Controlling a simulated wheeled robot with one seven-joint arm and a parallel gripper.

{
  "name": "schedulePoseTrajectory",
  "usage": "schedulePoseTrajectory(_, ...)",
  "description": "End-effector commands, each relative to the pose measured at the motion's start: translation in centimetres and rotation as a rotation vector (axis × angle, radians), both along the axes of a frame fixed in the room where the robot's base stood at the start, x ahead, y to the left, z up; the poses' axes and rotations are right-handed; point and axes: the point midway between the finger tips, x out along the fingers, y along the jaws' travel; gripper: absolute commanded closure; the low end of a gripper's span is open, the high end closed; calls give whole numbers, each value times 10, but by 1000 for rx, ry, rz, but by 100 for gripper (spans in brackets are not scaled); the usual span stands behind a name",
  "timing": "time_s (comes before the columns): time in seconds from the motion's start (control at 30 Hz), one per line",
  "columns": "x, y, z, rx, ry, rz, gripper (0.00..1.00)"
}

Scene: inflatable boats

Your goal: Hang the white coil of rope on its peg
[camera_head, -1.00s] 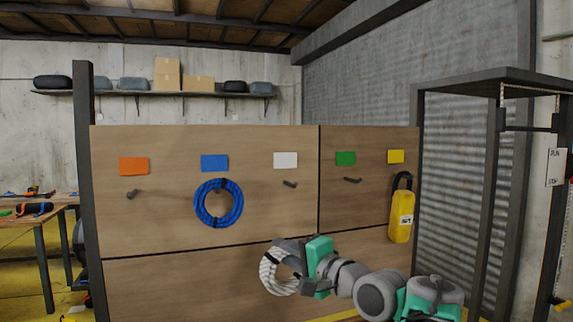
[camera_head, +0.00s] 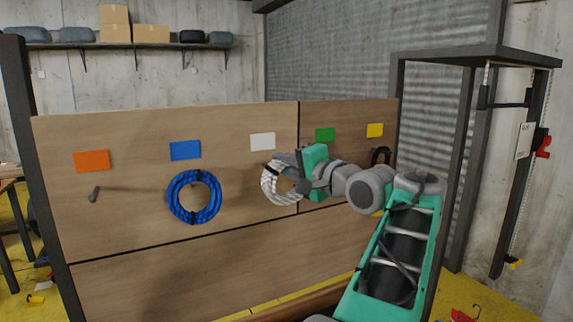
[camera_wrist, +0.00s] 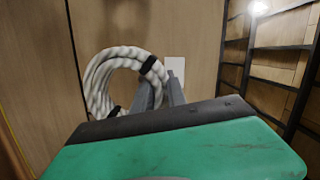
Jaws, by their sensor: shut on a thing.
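The white coil of rope (camera_head: 267,186) is up against the wooden board below the white card (camera_head: 263,141). My gripper (camera_head: 299,171) is shut on its upper right part. In the wrist view the coil (camera_wrist: 93,85) shows as a ring with black bands, and my gripper's fingers (camera_wrist: 160,93) close on its near side. The white card (camera_wrist: 175,66) shows just beyond the fingers. The white card's peg is mostly hidden by the coil and gripper; I cannot tell whether the coil is around it.
A blue coil (camera_head: 176,200) hangs left of the white one under a blue card (camera_head: 185,150). An empty peg (camera_head: 94,193) is under the orange card (camera_head: 91,161). Green (camera_head: 325,135) and yellow (camera_head: 375,130) cards are to the right. A dark metal frame (camera_head: 462,150) stands at right.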

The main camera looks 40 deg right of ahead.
Motion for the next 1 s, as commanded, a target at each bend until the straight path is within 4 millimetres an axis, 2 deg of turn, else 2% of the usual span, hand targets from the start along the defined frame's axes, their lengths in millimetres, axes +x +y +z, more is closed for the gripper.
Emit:
schedulePoseTrajectory(0.87,61,-16,-5,3,-1,3,100)
schedulePoseTrajectory(1.0,71,-17,-11,2,0,4,100)
